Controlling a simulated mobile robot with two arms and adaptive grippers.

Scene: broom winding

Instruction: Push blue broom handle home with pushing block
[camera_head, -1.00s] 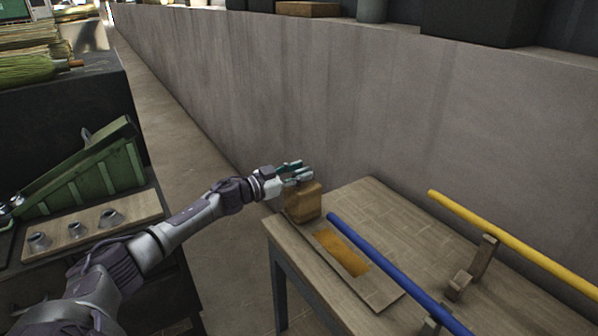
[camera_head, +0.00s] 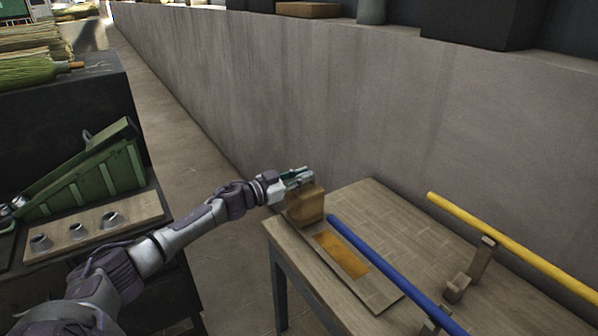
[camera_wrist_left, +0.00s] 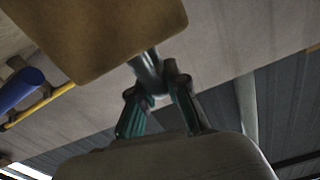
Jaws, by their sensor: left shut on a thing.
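The pushing block (camera_head: 308,207) is a tan wooden block at the table's near-left corner, beside the blue handle's left end. It also shows large in the left wrist view (camera_wrist_left: 100,35), with a metal stem below it. My left gripper (camera_head: 299,178) is at the top of the block and shut on its stem; the fingers (camera_wrist_left: 160,108) show in the wrist view. The blue broom handle (camera_head: 385,266) slopes down to the right, its left end just right of the block, with a small gap between. Its end also shows in the wrist view (camera_wrist_left: 20,88). My right gripper is not in view.
A yellow handle (camera_head: 515,247) rests on a wooden support (camera_head: 482,262) farther back. An orange patch (camera_head: 341,254) lies on a board on the table (camera_head: 375,203). A grey wall stands behind. A green sloped rack (camera_head: 95,180) and a board with metal cups are at left.

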